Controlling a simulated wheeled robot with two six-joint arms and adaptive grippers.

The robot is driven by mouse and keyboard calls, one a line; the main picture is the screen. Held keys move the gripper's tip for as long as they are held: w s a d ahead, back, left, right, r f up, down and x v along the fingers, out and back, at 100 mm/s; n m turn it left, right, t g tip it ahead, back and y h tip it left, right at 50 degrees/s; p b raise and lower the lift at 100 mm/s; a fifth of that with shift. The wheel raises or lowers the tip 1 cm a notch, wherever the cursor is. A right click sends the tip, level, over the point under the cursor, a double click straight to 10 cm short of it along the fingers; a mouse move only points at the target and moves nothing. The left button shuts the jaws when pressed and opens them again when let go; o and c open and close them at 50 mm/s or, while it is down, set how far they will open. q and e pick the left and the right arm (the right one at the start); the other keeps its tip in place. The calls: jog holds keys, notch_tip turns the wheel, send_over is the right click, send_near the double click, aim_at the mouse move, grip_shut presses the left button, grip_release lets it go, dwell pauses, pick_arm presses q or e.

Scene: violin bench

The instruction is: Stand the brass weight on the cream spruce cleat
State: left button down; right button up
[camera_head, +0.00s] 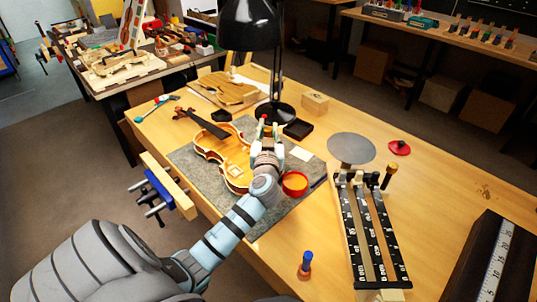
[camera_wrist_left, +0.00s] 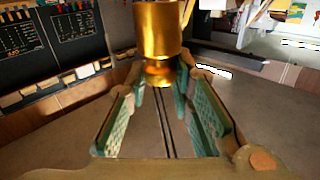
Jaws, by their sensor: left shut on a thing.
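In the left wrist view the brass weight (camera_wrist_left: 158,30), a shiny gold cylinder with a narrower neck, is between the fingers of my left gripper (camera_wrist_left: 160,80), which is shut on it. In the head view my left gripper (camera_head: 267,130) is over the grey mat, just right of the violin body (camera_head: 236,168); the weight is hidden there. I cannot make out the cream spruce cleat for certain; part of the violin is behind my arm. My right gripper is not in view.
A black lamp (camera_head: 250,28) stands close behind my left gripper. A red bowl (camera_head: 295,190) with orange content is just right of my wrist.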

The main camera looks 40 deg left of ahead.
pick_arm(q)
notch_tip(320, 180, down, 8)
jog(key=shift+w+f+b, duration=0.1)
jog(key=shift+b, duration=1.1)
jog(key=c, duration=1.4)
grip_release()
jog(key=v, duration=1.2)
jog(key=shift+b, duration=0.3)
